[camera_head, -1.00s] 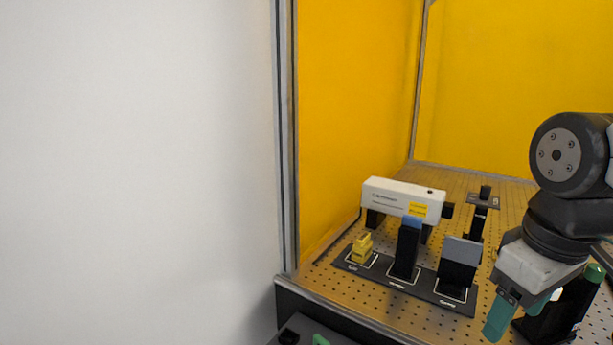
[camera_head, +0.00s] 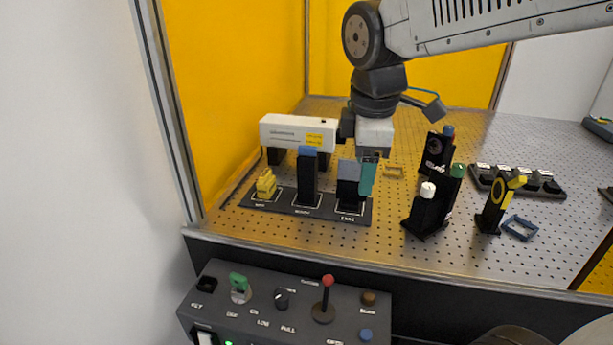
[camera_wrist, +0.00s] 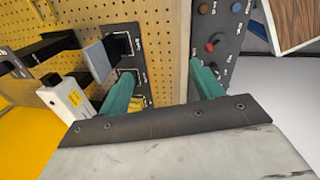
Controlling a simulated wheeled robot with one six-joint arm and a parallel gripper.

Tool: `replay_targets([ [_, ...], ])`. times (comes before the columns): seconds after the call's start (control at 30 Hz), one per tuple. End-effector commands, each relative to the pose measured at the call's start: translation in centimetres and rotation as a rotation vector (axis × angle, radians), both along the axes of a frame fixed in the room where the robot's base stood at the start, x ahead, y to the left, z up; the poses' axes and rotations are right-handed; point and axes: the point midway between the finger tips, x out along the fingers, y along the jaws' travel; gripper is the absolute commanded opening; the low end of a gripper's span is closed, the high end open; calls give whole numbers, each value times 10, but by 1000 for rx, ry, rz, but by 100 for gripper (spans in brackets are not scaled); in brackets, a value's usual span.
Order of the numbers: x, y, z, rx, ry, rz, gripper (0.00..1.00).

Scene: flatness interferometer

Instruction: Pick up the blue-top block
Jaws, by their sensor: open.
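The blue-top block (camera_head: 306,178) stands upright on a dark strip, between a yellow piece and a grey-top block (camera_head: 348,186). It is tall and black with a blue cap. My gripper (camera_head: 367,178) is open and empty, pointing down at the right of the grey-top block in the head view, apart from the blue-top block. In the wrist view, my two green fingers (camera_wrist: 160,73) are spread wide with nothing between them. The grey-top block (camera_wrist: 97,60) shows there left of the fingers. I cannot make out the blue-top block there; a finger may hide it.
The yellow piece (camera_head: 266,184) sits at the strip's left end. A white instrument (camera_head: 290,133) stands behind the blocks. Black mounts (camera_head: 428,210) stand to the right on the perforated plate (camera_head: 400,250). A control panel (camera_head: 290,310) with a red-tipped lever is in front.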

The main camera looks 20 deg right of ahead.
Motion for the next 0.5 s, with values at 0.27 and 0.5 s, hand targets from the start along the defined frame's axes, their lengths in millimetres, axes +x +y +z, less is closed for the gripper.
replay_targets([
  [0.27, 102, 15, 2, -161, 42, 709, 65],
  [0.5, 172, 30, -9, -284, 87, 1214, 65],
])
